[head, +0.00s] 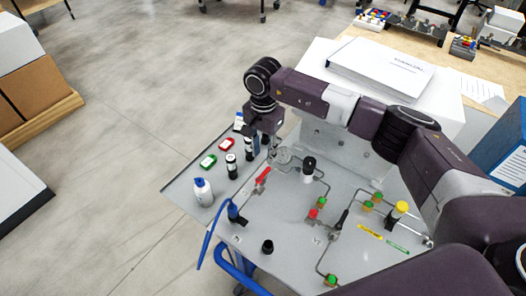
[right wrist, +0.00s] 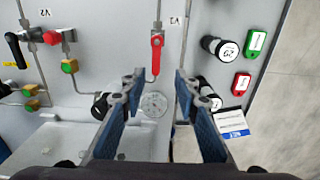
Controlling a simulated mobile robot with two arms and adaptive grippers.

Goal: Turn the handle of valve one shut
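The red lever handle of valve one (head: 262,176) is on the grey panel, left of centre in the head view. In the right wrist view the red handle (right wrist: 156,54) lies roughly in line with its pipe, beside a label that seems to read V1 (right wrist: 174,21). My right gripper (head: 270,146) is over the panel's far left part, beyond the handle. In the right wrist view my right gripper (right wrist: 158,82) is open and empty, its fingertips apart from the handle. A round gauge (right wrist: 154,103) shows between the fingers. My left gripper is not in view.
A blue hose fitting (head: 235,212) is nearer. A white binder (head: 380,68) lies behind.

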